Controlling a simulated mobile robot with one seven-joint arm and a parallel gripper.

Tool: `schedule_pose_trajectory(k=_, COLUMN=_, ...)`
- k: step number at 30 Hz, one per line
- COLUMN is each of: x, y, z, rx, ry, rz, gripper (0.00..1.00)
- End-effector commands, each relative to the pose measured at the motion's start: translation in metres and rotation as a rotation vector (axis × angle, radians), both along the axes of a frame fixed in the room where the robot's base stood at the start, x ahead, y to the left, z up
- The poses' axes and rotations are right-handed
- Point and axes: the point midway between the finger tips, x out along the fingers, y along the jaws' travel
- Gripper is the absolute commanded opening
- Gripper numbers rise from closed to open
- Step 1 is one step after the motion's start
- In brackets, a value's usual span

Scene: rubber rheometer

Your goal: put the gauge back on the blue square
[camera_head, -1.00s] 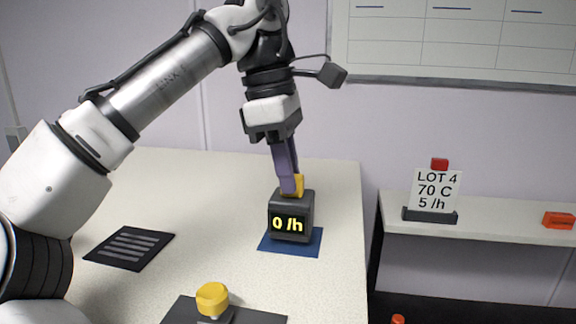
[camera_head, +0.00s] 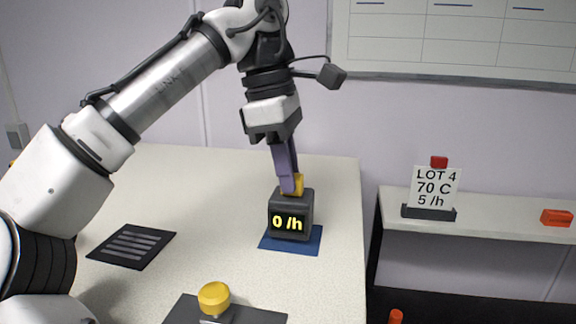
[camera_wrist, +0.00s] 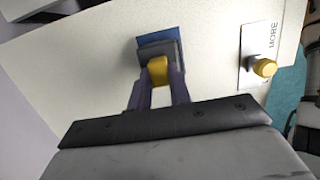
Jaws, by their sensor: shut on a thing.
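The gauge (camera_head: 291,214) is a dark grey box with a yellow-lit display reading "0 /h" and a yellow knob on top. It stands upright over the blue square (camera_head: 310,246), and I cannot tell whether its base fully touches it. My gripper (camera_head: 291,188) points down and is shut on the gauge's yellow knob. In the wrist view the yellow knob (camera_wrist: 159,70) sits between the purple fingers, with the dark gauge top and the blue square (camera_wrist: 150,38) beyond it. The gauge hides much of the square.
A black slotted mat (camera_head: 131,245) lies left on the table. A yellow knob (camera_head: 214,298) stands on a dark plate at the front. On the right, a shelf (camera_head: 500,228) holds a card (camera_head: 435,188) reading "LOT 4 70 C 5 /h" and an orange block (camera_head: 557,217). Bare table surrounds the square.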

Motion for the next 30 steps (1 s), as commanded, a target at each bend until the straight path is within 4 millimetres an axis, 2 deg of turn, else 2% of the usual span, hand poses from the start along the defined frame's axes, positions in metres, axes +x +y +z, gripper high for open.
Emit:
schedule_pose_trajectory(k=13, x=0.0, y=0.0, z=-0.012, rx=0.0, ry=0.0, rz=-0.001, gripper=0.0)
schedule_pose_trajectory(k=14, x=0.0, y=0.0, z=-0.012, rx=0.0, ry=0.0, rz=-0.001, gripper=0.21)
schedule_pose_trajectory(k=19, x=0.0, y=0.0, z=-0.011, rx=0.0, ry=0.0, rz=0.0, gripper=0.43)
schedule_pose_trajectory(k=30, x=0.0, y=-0.003, z=-0.01, rx=-0.033, ry=-0.036, rz=-0.045, gripper=0.45)
